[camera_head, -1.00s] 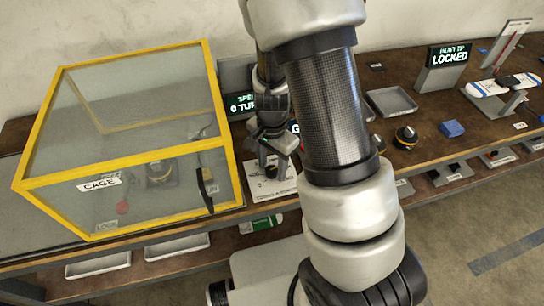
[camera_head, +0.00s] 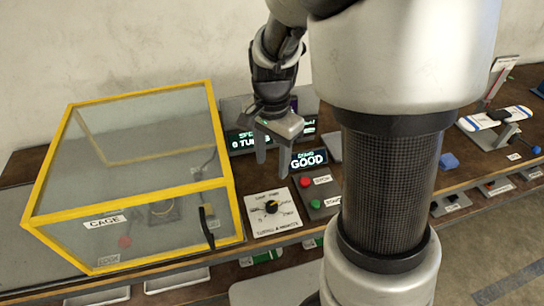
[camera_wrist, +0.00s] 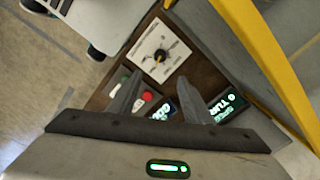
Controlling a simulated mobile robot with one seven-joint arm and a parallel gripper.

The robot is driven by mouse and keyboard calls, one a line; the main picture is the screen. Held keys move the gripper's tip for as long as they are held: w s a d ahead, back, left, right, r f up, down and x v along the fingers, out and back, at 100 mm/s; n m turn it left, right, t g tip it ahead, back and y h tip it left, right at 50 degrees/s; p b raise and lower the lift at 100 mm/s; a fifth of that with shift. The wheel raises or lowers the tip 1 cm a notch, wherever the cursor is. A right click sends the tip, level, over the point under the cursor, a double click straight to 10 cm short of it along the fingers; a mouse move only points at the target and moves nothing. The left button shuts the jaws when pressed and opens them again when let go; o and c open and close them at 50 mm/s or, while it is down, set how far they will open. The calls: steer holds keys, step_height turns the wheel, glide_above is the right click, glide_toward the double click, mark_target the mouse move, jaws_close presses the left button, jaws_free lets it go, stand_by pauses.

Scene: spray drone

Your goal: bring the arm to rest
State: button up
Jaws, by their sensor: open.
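My gripper (camera_head: 271,152) hangs in the air over the bench, its two fingers pointing down, apart and empty. It is above and behind the white dial panel (camera_head: 272,212), near the screens. In the wrist view the fingers (camera_wrist: 160,100) are spread with nothing between them, and the dial panel (camera_wrist: 158,52) lies beyond them. The panel has a black knob (camera_head: 271,206). My forearm covers the middle right of the head view and hides part of the bench.
The yellow-framed cage (camera_head: 130,186) stands shut at left. A screen reading GOOD (camera_head: 309,158) and a panel with red and green buttons (camera_head: 318,193) are close to my gripper. A blue block (camera_head: 449,161) and a white-blue board on a stand (camera_head: 496,118) are at right.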

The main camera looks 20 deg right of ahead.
steer(key=shift+r, duration=0.1)
stand_by(0.4)
steer(key=s+r+n+t+p, duration=0.1)
steer(key=s+r+n+t, duration=0.1)
steer(key=s+r+n, duration=0.3)
steer(key=s+r+n+t+p, duration=0.1)
steer(key=s+r+n+t, duration=0.2)
steer(key=r, duration=1)
steer(key=shift+s+r+n+t+p, duration=0.3)
steer(key=shift+s+n, duration=1.4)
steer(key=shift+s, duration=0.55)
